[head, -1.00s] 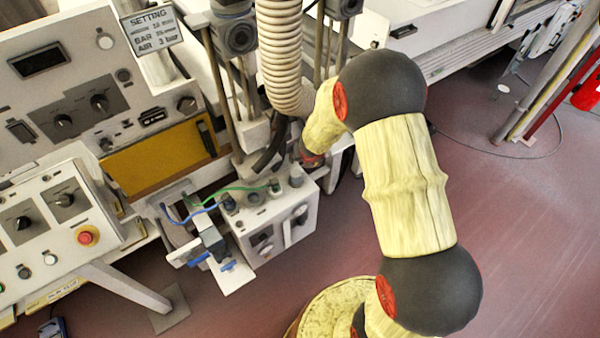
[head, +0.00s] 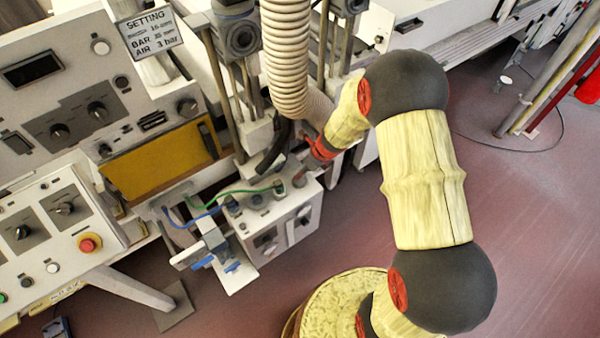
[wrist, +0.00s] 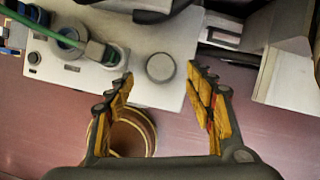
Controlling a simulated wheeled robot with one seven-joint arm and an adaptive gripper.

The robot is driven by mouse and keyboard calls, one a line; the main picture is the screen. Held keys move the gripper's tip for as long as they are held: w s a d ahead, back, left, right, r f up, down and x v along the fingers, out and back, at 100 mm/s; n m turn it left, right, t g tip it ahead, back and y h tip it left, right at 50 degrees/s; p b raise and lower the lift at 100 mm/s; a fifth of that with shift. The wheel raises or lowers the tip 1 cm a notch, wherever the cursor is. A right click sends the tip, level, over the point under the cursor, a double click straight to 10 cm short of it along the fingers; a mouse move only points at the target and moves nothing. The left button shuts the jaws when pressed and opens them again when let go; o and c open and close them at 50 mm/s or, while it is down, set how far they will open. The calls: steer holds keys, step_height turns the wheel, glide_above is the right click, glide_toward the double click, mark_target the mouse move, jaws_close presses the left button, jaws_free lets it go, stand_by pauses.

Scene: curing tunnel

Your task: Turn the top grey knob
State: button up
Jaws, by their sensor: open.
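The top grey knob (wrist: 160,67) is a round cap on the top face of a white box (wrist: 168,95). In the head view the knob (head: 299,179) stands at the box's right rear corner. My gripper (wrist: 161,73) is open, with one yellow-padded finger on each side of the knob's line in the wrist view. The knob shows between and slightly beyond the fingertips, and I see no contact. In the head view my gripper (head: 303,163) is small and partly hidden, close above the knob.
Other dark knobs (head: 265,241) are on the box's front face. A ribbed hose (head: 287,60) hangs behind. Open floor (head: 530,230) lies right.

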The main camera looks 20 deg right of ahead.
steer(key=b+x, duration=0.1)
steer(key=x, duration=0.5)
steer(key=shift+w+f, duration=0.2)
steer(key=shift+c, duration=1.2)
steer(key=c, duration=0.9)
